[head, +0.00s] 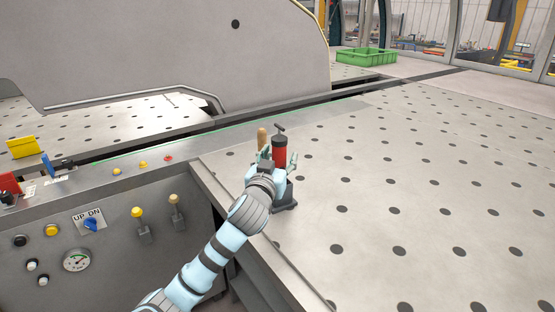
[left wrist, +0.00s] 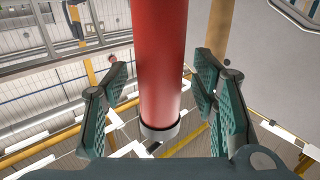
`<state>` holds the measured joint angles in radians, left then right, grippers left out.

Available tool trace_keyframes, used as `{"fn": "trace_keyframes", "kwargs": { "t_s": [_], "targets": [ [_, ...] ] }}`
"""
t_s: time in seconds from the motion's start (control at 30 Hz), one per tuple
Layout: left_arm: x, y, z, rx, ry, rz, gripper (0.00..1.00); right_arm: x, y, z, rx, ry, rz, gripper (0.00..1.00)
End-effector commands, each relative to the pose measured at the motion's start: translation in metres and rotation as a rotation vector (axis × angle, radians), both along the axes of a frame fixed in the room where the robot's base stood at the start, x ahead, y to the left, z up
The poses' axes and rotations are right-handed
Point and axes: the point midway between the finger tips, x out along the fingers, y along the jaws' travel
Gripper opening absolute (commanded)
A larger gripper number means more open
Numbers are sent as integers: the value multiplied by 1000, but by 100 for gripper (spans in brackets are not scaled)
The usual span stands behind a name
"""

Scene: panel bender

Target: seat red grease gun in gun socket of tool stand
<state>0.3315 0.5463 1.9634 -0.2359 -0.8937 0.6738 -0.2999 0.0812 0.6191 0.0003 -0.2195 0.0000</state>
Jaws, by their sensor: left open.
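The red grease gun (head: 279,150) stands upright, with a dark T-shaped top, over the dark tool stand (head: 287,203) near the left edge of the perforated table. My left gripper (head: 279,163) is open around the gun's barrel, one finger on each side. In the left wrist view the red barrel (left wrist: 162,60) runs between the spread fingers (left wrist: 160,90), with gaps on both sides, and shows a pale end ring. My gripper and wrist hide the gun's lower part and most of the stand in the head view, so I cannot tell how it meets the socket.
A tan handle (head: 262,137) stands upright just left of the gun. The perforated table (head: 430,170) is clear to the right. A control panel (head: 110,215) with knobs and levers is at the left. A green crate (head: 366,57) sits far back.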

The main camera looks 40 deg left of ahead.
Motion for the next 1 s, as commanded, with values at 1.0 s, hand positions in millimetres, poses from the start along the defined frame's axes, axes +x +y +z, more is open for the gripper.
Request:
{"fn": "trace_keyframes", "kwargs": {
  "t_s": [1.0],
  "targets": [
    [-109, -47, 0, 0, -1, 0, 53, 0, 1, 0, 1, 0, 0, 0]
  ]
}}
